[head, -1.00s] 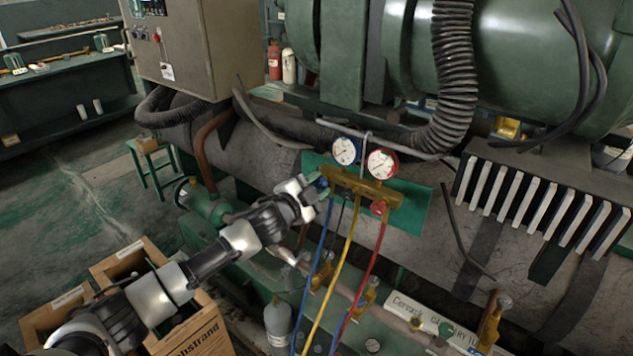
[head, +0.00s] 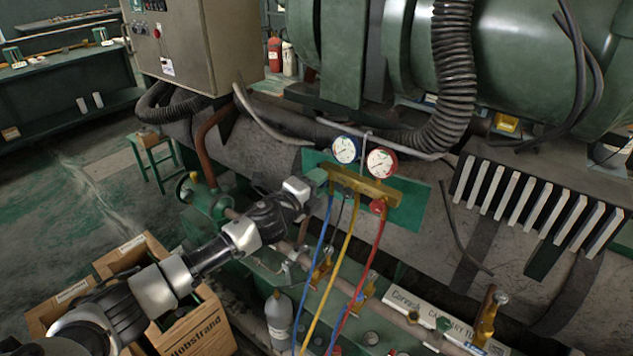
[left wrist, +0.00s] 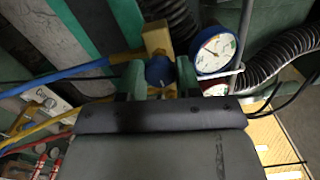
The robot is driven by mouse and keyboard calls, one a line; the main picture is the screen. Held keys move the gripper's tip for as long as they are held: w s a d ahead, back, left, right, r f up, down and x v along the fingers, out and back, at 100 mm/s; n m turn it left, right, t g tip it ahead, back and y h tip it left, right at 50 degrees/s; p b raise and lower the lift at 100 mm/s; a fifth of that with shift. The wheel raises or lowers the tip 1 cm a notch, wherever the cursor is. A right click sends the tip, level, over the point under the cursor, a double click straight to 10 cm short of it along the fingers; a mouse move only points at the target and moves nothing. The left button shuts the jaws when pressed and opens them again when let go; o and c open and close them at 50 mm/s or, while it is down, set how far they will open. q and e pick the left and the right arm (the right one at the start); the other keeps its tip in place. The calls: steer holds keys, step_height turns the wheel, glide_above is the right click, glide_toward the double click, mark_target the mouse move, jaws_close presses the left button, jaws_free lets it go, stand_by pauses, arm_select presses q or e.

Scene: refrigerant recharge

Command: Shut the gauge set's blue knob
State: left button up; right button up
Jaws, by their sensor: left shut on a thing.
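The gauge set is a brass manifold (head: 366,187) in front of a green plate, with a blue gauge (head: 346,149) and a red gauge (head: 382,162) on top. My left gripper (head: 319,183) is at the manifold's left end and hides the blue knob in the head view. In the left wrist view the blue knob (left wrist: 159,71) sits between the two green fingers of my left gripper (left wrist: 160,80), which is shut on it. The red knob (head: 377,206) shows at the manifold's right end. My right gripper is not in view.
A blue hose (head: 317,262), a yellow hose (head: 332,262) and a red hose (head: 362,280) hang below the manifold. A grey bottle (head: 279,318) stands below. Wooden crates (head: 185,325) stand at lower left. A black corrugated hose (head: 453,75) runs above right.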

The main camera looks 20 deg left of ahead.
arm_select(q)
steer(key=shift+f+m, duration=0.1)
steer(key=shift+m, duration=0.3)
steer(key=o, duration=0.9)
steer(key=shift+b+v, duration=0.9)
steer(key=shift+v, duration=4.5)
